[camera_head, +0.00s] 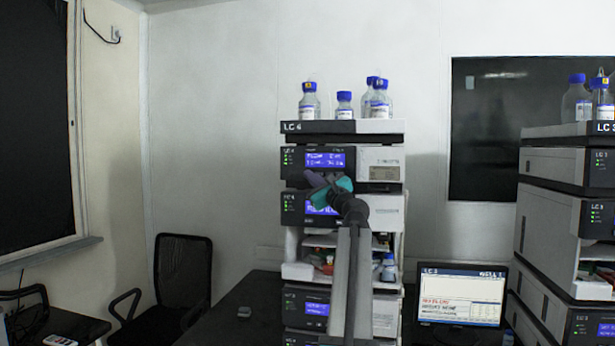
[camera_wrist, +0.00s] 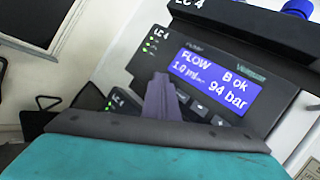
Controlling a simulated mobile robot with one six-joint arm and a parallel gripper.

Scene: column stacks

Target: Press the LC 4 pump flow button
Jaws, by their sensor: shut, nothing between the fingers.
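The LC 4 stack (camera_head: 380,127) stands at the centre of the head view. Its upper module, the pump unit (camera_head: 302,173), has a blue display (camera_head: 325,160). In the wrist view this display (camera_wrist: 215,83) reads FLOW, 1.0 ml/min, B ok and 94 bar. Small dark buttons (camera_wrist: 200,107) lie in a row below it. My gripper (camera_head: 311,178) is shut and empty in front of the stack, just below the upper display. Its purple fingers (camera_wrist: 161,80) point at the panel near the display's lower left and hide part of the button row. I cannot tell whether they touch the panel.
Bottles with blue caps (camera_head: 345,106) stand on top of the stack. A second LC module (camera_head: 303,208) sits directly below the pump unit. A monitor (camera_head: 462,296) stands to the right, before another stack (camera_head: 552,220). A black chair (camera_head: 183,270) is at the left.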

